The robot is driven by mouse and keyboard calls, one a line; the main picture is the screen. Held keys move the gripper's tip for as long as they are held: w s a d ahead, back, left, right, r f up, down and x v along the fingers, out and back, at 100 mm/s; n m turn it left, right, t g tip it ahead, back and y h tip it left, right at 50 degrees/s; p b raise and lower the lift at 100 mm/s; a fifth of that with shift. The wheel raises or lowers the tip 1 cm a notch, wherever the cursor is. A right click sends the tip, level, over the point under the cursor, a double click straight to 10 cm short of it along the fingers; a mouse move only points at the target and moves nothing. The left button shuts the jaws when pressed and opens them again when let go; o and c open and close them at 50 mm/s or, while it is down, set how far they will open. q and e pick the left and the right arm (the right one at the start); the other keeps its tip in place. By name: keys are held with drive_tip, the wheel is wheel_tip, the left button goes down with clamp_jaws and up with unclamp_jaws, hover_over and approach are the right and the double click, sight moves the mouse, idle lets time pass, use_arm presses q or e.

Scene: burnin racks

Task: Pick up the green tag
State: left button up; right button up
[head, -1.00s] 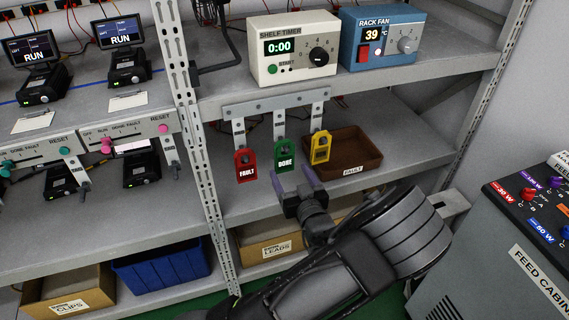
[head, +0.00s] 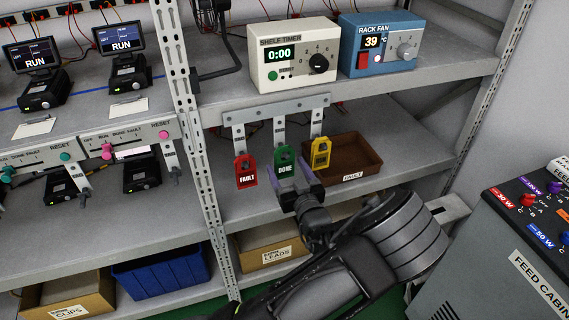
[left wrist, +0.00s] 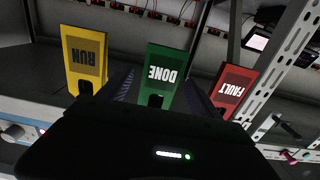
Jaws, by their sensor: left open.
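The green tag (head: 285,158), marked DONE, hangs from the middle hook of a metal rail on the shelf. A red FAULT tag (head: 245,170) hangs to its left and a yellow tag (head: 320,152) to its right. My left gripper (head: 294,184) is open at the lower part of the green tag, and its fingers overlap the tag's lower edge. In the left wrist view the green tag (left wrist: 164,72) stands between the two open fingers (left wrist: 160,92), with the yellow RUN tag (left wrist: 86,58) and the red tag (left wrist: 231,88) outside them. Contact cannot be told.
A brown tray (head: 352,178) labelled FAULT sits behind and right of the tags. The rail (head: 275,107) is above them. A shelf timer (head: 294,55) and rack fan box (head: 380,45) stand on the upper shelf. A rack post (head: 203,160) rises at the left.

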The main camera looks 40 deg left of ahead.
sight(285, 165)
use_arm(q)
drive_tip(key=p+x, duration=0.1)
drive_tip(key=x, duration=0.3)
drive_tip(key=shift+a+r, duration=0.2)
drive_tip(key=shift+w+a, duration=0.25)
drive_tip(key=shift+a, duration=0.05)
drive_tip(key=shift+f, duration=0.1)
drive_tip(key=shift+c, duration=0.4)
drive_tip(key=c, duration=1.3)
drive_tip(key=shift+c, duration=0.2)
